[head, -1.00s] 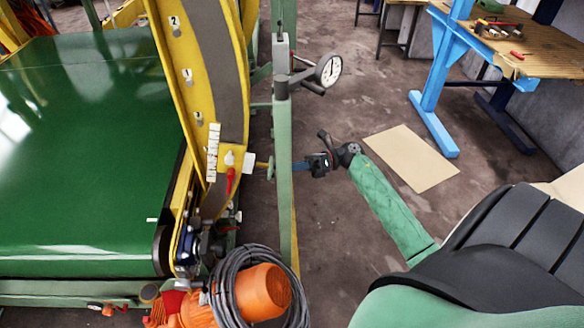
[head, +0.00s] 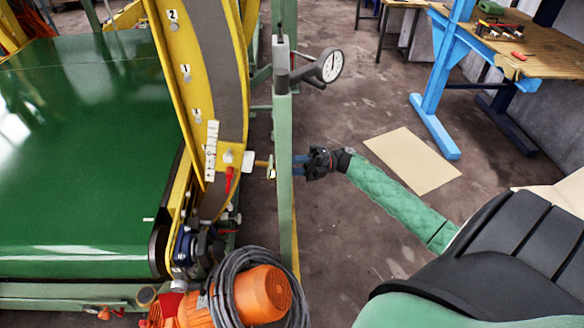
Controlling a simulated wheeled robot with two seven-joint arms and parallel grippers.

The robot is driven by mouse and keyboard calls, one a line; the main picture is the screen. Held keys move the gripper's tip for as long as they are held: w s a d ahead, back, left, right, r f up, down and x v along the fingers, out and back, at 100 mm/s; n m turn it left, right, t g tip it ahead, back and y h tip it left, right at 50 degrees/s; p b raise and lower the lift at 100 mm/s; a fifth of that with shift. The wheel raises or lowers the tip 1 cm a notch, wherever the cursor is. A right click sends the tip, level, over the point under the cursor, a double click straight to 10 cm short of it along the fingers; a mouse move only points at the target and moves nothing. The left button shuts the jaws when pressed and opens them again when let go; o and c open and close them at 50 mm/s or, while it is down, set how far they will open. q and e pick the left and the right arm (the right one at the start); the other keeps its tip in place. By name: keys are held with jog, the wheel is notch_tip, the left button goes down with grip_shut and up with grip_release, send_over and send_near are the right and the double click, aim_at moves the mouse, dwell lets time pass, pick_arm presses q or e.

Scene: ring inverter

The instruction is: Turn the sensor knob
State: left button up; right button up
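The sensor knob (head: 269,167) is a small brass-coloured disc on a short shaft. It sticks out to the right from a white sensor block (head: 248,162) on the yellow curved frame. My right gripper (head: 297,165) comes in from the right at about the knob's height. Its blue fingers reach the right edge of the green upright post, which stands in the picture between them and the knob. The post hides the fingertips, so I cannot tell whether they touch the knob or are open or shut. My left gripper is not in view.
A green conveyor belt (head: 75,150) fills the left. An orange motor (head: 262,295) with coiled cable sits at the bottom. A red lever (head: 229,180) hangs beside the sensor block. The floor right of the post is mostly clear.

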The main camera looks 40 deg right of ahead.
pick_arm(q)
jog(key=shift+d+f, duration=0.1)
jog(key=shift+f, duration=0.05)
pick_arm(e)
jog(key=shift+m, duration=0.6)
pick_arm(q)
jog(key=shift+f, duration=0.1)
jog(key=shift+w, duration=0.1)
pick_arm(e)
jog(key=o, duration=0.7)
pick_arm(q)
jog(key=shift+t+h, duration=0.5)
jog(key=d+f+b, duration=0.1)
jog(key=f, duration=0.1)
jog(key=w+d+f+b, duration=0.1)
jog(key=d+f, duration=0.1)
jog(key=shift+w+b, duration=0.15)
jog(key=shift+b, duration=0.15)
pick_arm(e)
jog(key=v, duration=0.7)
jog(key=shift+d+f, duration=0.3)
jog(key=shift+d, duration=0.05)
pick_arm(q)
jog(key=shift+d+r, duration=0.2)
